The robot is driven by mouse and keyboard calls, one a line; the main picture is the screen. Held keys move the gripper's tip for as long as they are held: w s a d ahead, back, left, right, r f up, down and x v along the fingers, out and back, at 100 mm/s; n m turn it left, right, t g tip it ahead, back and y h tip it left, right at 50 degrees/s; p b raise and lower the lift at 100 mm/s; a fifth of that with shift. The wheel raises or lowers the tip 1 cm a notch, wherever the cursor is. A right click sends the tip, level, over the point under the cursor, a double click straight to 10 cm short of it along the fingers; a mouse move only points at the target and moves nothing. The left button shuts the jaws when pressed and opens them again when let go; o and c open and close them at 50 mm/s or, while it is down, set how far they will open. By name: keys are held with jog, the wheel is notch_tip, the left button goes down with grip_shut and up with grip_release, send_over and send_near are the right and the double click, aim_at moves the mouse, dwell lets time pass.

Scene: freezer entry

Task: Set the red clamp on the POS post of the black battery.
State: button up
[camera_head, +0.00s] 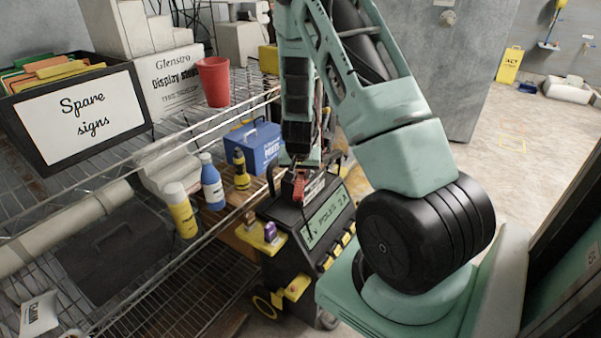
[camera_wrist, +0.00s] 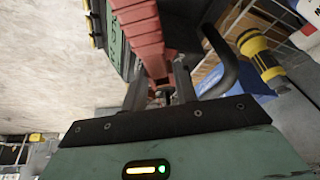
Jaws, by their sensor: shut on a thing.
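My gripper (camera_head: 300,165) points down over the black charger cart (camera_head: 283,214) in the head view. It is shut on the red clamp (camera_head: 298,187), which is at the cart's top, by its black handle and display. In the wrist view, my gripper's fingers (camera_wrist: 160,88) close around the ribbed red clamp (camera_wrist: 140,28), which runs up toward the top edge. I cannot tell whether the clamp still touches the cart. I cannot make out the black battery or its POS post for certain in either view.
A wire shelf (camera_head: 190,150) on the left holds a blue box (camera_head: 254,146), a blue bottle (camera_head: 211,183), yellow bottles (camera_head: 181,209) and a red cup (camera_head: 214,81). A dark case (camera_head: 118,245) lies lower. The pale floor (camera_head: 500,130) at right is open.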

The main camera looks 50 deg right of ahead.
jog(key=shift+f+b, duration=0.65)
jog(key=shift+f, duration=0.2)
jog(key=o, duration=1.2)
jog(key=shift+c, duration=0.2)
jog(key=shift+r, duration=0.1)
jog(key=p+v, duration=0.5)
jog(key=v, duration=1.2)
jog(key=shift+r+p, duration=0.2)
jog(key=shift+p, duration=0.1)
jog(key=s+a+r+n+y+p, duration=0.1)
jog(key=a+r+n+y, duration=0.3)
jog(key=a, duration=1)
jog(key=s+a+r+n+y, duration=0.1)
jog(key=a+n, duration=0.4)
jog(key=a, duration=0.8)
jog(key=s+a+r+n+g, duration=0.1)
jog(key=s+a+r+n, duration=0.2)
jog(key=s+a+n, duration=0.2)
jog(key=s+a+r+n+g+p, duration=0.1)
jog(key=s+a+r+n, duration=0.2)
jog(key=s+a, duration=0.3)
jog(key=s+n, duration=0.1)
jog(key=s, duration=0.4)
jog(key=shift+a+n+g+h, duration=0.3)
jog(key=shift+n, duration=0.1)
